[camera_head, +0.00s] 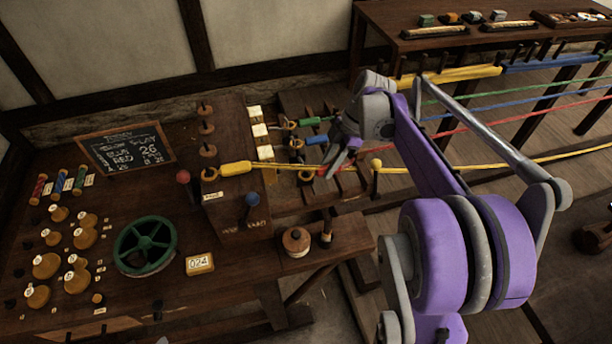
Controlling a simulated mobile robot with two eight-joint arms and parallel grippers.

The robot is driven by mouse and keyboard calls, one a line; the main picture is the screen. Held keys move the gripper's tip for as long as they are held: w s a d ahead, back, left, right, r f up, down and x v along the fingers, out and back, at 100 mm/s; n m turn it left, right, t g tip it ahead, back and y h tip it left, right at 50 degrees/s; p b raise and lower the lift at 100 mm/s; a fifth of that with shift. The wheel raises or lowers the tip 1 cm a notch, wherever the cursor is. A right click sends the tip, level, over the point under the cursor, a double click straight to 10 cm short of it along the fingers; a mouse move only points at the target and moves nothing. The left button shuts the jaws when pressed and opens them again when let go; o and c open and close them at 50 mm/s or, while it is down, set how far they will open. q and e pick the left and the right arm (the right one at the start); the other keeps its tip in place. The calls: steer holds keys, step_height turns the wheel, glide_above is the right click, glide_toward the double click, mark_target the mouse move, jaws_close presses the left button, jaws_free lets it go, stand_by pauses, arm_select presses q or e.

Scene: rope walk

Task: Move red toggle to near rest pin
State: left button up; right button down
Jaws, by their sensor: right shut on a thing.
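My right gripper (338,166) reaches in from the right and points down and left over the slatted wooden rack. It is shut on the red toggle (322,172), of which only a small red part shows; the fingers hide the rest. A red rope (462,131) runs from near the gripper to the far right. A brass ring (306,175) lies just left of the fingers. A dark upright pin (326,227) stands on the near ledge, and a yellow-topped pin (376,164) stands right of the gripper. I cannot tell which is the near rest pin.
A green handwheel (146,246) and several wooden knobs stand on the left bench.

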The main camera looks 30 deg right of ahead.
steer(key=c, duration=0.5)
jaws_free()
steer(key=shift+c, duration=0.2)
arm_select(q)
steer(key=shift+r, duration=0.1)
arm_select(e)
steer(key=shift+r+p, duration=2.4)
steer(key=shift+r, duration=1.6)
arm_select(q)
step_height(320, 180, up, 6)
steer(key=w, duration=0.2)
steer(key=shift+w+r+t, duration=0.15)
steer(key=shift+w+t, duration=0.05)
steer(key=shift+t, duration=0.1)
steer(key=shift+s, duration=0.1)
